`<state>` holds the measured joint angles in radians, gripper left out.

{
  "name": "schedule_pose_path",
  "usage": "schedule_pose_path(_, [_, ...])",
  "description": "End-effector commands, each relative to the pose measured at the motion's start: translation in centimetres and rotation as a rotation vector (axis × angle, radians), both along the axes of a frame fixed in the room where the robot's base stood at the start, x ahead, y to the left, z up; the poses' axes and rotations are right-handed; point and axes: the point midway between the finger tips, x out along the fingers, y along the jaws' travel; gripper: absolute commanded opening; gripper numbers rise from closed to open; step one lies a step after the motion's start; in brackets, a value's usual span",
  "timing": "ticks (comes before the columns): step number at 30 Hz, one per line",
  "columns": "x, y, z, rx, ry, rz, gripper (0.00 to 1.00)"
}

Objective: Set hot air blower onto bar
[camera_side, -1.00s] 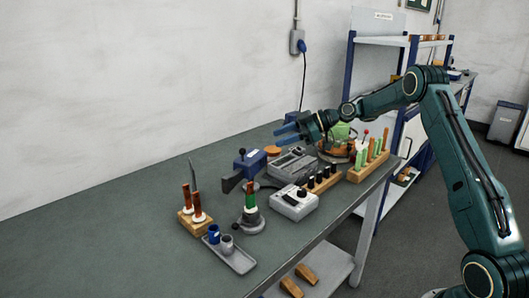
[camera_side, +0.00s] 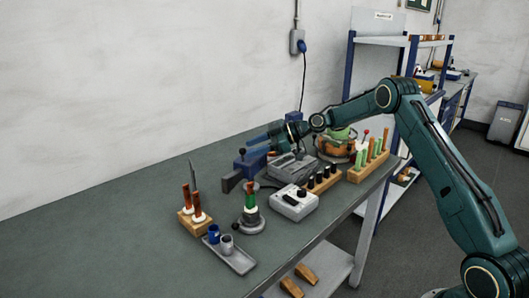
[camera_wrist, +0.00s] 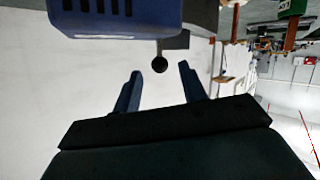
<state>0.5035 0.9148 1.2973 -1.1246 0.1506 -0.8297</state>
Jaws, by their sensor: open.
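The blue blower (camera_side: 252,162) with a grey nozzle rests on the bench, its nozzle pointing left. In the wrist view its blue vented body (camera_wrist: 115,14) fills the top, with a dark round knob beneath it. My gripper (camera_side: 266,138) is just above and to the right of the blower in the side view, its blue fingers pointing left. In the wrist view my gripper (camera_wrist: 160,88) is open, with nothing between the fingers. An upright copper-coloured bar (camera_side: 250,188) with a green and a white band stands in a round grey base, in front of the blower.
A grey control box (camera_side: 294,204) stands right of the bar. Wooden racks with black-topped pieces and green-sleeved rods (camera_side: 368,160) stand further right. A grey tray (camera_side: 236,262) with two cups and a wooden block (camera_side: 191,222) are at the front left. The left bench is clear.

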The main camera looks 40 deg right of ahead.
Motion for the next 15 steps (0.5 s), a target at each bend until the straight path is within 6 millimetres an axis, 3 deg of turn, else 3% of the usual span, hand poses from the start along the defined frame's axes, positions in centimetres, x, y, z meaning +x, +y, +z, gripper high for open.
schedule_pose_path(6, [1.9, 2.0, -1.1, 0.000, 0.001, 0.002, 0.42])
schedule_pose_path(15, [2.9, 3.0, -1.7, 0.000, 0.000, 0.000, 0.42])
